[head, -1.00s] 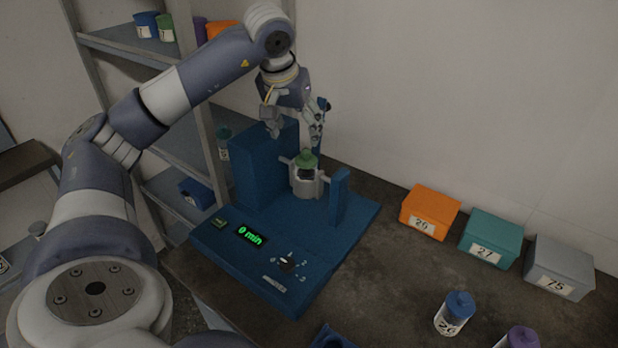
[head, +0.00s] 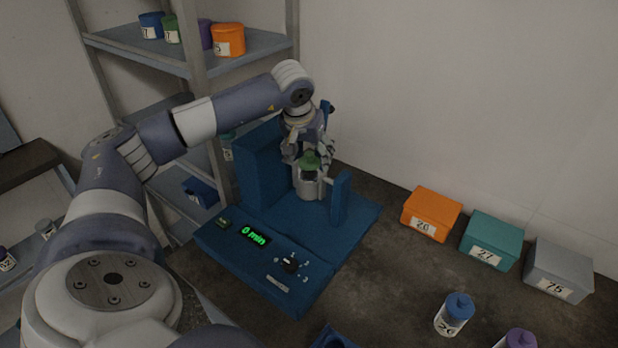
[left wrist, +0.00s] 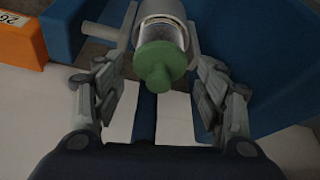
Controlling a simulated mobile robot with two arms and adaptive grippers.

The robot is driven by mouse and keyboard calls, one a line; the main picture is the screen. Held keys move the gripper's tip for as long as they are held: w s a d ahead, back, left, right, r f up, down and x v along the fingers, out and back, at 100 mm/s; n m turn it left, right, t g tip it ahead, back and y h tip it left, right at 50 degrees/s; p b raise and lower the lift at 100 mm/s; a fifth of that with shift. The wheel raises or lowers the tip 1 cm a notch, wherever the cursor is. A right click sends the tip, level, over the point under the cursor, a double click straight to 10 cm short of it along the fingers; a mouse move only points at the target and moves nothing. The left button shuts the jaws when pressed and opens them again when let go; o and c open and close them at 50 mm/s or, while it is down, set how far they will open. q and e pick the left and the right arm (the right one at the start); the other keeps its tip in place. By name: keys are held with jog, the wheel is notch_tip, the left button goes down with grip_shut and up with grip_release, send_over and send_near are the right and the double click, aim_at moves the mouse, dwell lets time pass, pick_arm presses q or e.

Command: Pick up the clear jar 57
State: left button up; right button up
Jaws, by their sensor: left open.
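A clear jar with a green lid (head: 310,160) stands upright in the grey holder (head: 309,188) of the blue sieve shaker (head: 259,165). In the left wrist view, the jar's clear body (left wrist: 161,32) shows behind its green lid and knob. No number can be read on it. My left gripper (head: 308,153) is open just above the jar. In the left wrist view, its fingers (left wrist: 152,85) lie on either side of the lid, with a gap on both sides. My right gripper is not in view.
The shaker's blue post (head: 340,197) stands close right of the holder and its tall blue block close left. Orange (head: 431,213), teal (head: 490,240) and grey (head: 557,267) boxes line the wall. A blue-lidded jar (head: 454,314) stands in front. Shelves (head: 190,62) rise at left.

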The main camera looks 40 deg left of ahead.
pick_arm(q)
jog(key=shift+c, duration=0.3)
jog(key=c, duration=1.4)
jog(key=shift+r, duration=0.1)
jog(key=shift+c, duration=0.2)
